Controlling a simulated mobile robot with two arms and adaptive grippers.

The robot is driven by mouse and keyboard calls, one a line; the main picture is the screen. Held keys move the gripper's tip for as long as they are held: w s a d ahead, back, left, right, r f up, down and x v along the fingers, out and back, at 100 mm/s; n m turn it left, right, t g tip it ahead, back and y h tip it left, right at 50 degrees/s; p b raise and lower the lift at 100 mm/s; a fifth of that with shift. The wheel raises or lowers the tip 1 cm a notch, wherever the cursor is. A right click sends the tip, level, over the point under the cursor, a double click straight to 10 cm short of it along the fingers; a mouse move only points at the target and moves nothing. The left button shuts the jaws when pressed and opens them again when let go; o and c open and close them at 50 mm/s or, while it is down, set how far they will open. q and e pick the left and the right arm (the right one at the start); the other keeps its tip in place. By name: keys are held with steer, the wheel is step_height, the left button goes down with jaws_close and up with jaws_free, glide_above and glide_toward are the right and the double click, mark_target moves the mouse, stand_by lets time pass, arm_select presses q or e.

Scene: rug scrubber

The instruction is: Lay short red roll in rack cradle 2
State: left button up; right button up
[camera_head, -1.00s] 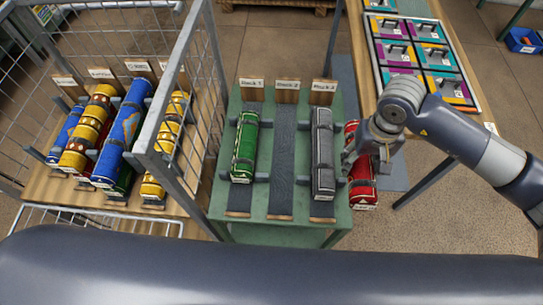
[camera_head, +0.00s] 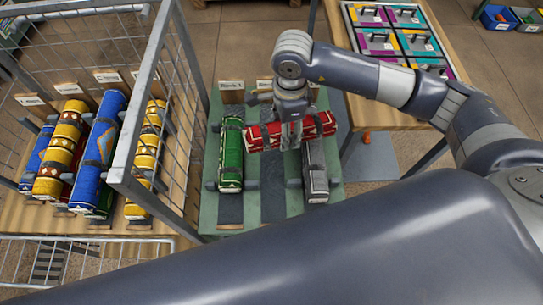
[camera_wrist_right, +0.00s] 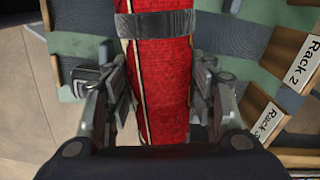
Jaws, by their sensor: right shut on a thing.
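The short red roll (camera_head: 318,125), with grey straps, is held crosswise above the green rack table (camera_head: 248,205). My right gripper (camera_head: 288,138) is shut around its middle. In the right wrist view the red roll (camera_wrist_right: 160,70) runs between both fingers (camera_wrist_right: 160,95). Cradle 2 is the empty dark strip (camera_head: 273,190) in the middle of the rack. The roll passes over it at an angle, and its ends reach toward the neighbouring rolls. The Rack 2 label (camera_wrist_right: 298,62) shows in the right wrist view. My left gripper is out of view.
A green roll (camera_head: 231,158) lies in the left cradle and a grey roll (camera_head: 315,170) in the right one. A wire-mesh cage with a post (camera_head: 128,140) stands left, around blue and yellow rolls. A wooden table with coloured panels (camera_head: 395,35) is behind right.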

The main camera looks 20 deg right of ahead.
mark_target(272, 123)
steer(key=shift+w+a+m, duration=0.15)
steer(key=shift+a+m, duration=0.05)
steer(key=shift+m, duration=1)
steer(key=shift+w+a+f+m, duration=0.1)
steer(key=shift+a+m, duration=0.05)
steer(key=shift+m, duration=0.85)
steer(key=m, duration=0.4)
steer(key=a+m+b, duration=0.1)
steer(key=m, duration=0.1)
steer(key=shift+w, duration=0.35)
steer(key=m, duration=0.4)
steer(key=shift+w+a+m, duration=0.2)
steer(key=shift+a+m, duration=0.1)
steer(key=shift+m, duration=0.1)
steer(key=m, duration=0.5)
steer(key=shift+w+a, duration=0.25)
steer(key=shift+a, duration=0.1)
steer(key=shift+f, duration=0.2)
step_height(272, 123, down, 9)
steer(key=shift+r+p, duration=0.1)
steer(key=shift+p, duration=0.35)
steer(key=shift+f, duration=0.4)
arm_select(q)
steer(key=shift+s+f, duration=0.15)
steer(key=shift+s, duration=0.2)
